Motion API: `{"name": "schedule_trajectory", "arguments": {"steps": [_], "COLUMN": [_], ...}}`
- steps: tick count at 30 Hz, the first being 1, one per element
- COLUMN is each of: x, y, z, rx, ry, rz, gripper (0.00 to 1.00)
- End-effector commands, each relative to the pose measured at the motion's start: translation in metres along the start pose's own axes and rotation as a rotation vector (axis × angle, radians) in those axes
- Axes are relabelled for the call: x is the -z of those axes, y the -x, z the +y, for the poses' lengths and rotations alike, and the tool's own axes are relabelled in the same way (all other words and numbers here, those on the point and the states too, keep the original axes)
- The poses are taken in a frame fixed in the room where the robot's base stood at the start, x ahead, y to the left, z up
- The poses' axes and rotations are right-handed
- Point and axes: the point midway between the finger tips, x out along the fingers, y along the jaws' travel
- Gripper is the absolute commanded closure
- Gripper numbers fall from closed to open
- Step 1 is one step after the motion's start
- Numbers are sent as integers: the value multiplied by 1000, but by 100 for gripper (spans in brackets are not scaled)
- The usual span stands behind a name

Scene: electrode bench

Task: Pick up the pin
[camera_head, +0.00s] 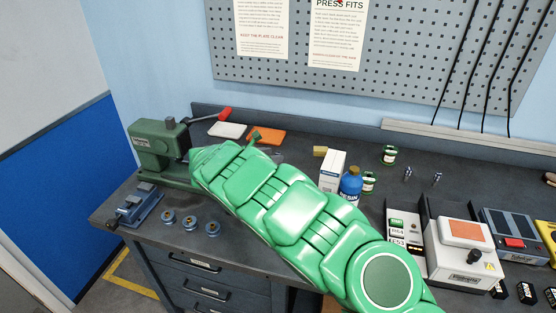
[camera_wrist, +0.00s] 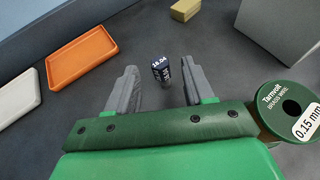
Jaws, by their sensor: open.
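A small dark upright piece (camera_wrist: 160,70) with white lettering that seems to read 16.04 stands on the bench in the wrist view. It looks like the pin, though its lower part is hard to make out. My gripper (camera_wrist: 159,84) is open, with one grey finger to the left of this piece and one to the right. Gaps show on both sides, and nothing is held. In the head view my green arm hides this spot. Two small shiny upright pieces (camera_head: 407,173) (camera_head: 437,179) stand farther right there; I cannot tell whether they are pins.
A green brass wire spool (camera_wrist: 272,98) is close to my gripper's right side. An orange tray (camera_wrist: 82,58) and a white tray (camera_wrist: 18,98) lie to the left. A tan block (camera_wrist: 185,9) and a white box (camera_wrist: 285,25) stand behind. A green press (camera_head: 158,150) stands at the bench's left.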

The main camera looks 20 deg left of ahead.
Motion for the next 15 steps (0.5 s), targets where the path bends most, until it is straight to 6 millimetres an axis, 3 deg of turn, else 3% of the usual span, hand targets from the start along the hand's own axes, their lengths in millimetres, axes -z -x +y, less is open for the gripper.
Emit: {"name": "schedule_trajectory", "arguments": {"steps": [8, 15], "x": [-1, 1], "y": [-20, -51], "z": [0, 0], "rx": [1, 2], "ry": [-3, -2], "rz": [1, 2], "gripper": [48, 48]}}
